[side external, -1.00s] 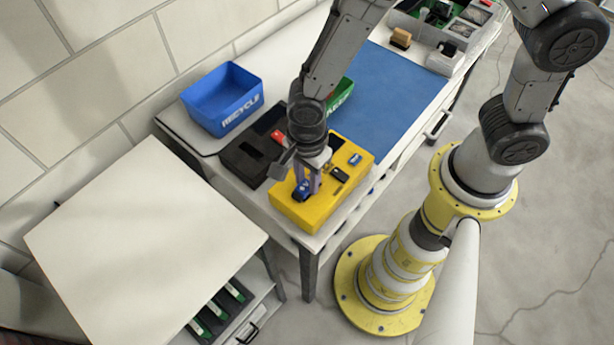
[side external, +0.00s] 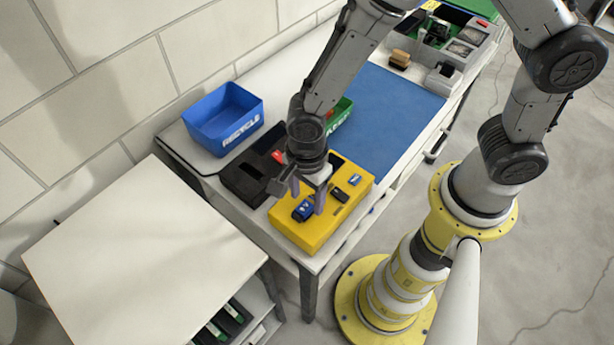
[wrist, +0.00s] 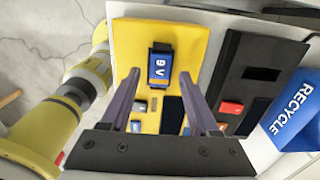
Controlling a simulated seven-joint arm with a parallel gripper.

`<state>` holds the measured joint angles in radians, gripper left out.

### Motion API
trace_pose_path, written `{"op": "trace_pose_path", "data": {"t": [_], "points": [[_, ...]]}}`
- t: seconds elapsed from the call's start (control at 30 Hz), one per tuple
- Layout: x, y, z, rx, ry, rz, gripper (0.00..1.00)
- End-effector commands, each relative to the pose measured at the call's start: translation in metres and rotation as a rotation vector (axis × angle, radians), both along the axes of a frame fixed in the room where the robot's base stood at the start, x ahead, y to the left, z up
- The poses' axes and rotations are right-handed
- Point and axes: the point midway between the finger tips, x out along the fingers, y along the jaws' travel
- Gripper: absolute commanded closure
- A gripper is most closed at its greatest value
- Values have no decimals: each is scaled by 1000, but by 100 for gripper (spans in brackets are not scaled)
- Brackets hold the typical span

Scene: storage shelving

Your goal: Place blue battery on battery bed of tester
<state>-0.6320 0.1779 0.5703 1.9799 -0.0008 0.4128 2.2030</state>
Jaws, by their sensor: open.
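The blue battery (side external: 304,210), marked "9V" in the wrist view (wrist: 160,66), lies on the yellow box (side external: 333,232), which looks like the tester, near one end. A black piece sits at the battery's end in the wrist view; I cannot tell whether the battery is fully in a bed. My gripper (side external: 307,203) is open above the box. In the wrist view, its two purple fingers (wrist: 159,73) stand one on each side of the battery, apart from it, and nothing is held. The box also carries a dark window and small blue and white parts.
A black device (side external: 247,182) with a slot and a red part lies beside the yellow box. The blue RECYCLE bin (side external: 222,122) stands at the wall, and a green bin (side external: 341,113) is partly behind my arm. The blue mat (side external: 389,105) is clear.

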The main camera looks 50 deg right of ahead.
Motion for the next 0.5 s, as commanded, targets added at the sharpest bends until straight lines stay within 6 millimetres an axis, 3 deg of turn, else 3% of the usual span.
{"op": "trace_pose_path", "data": {"t": [0.3, 0.5], "points": [[0, 0, 66, 4, -5, 0, 38], [0, 0, 96, 2, -3, 0, 38]]}}
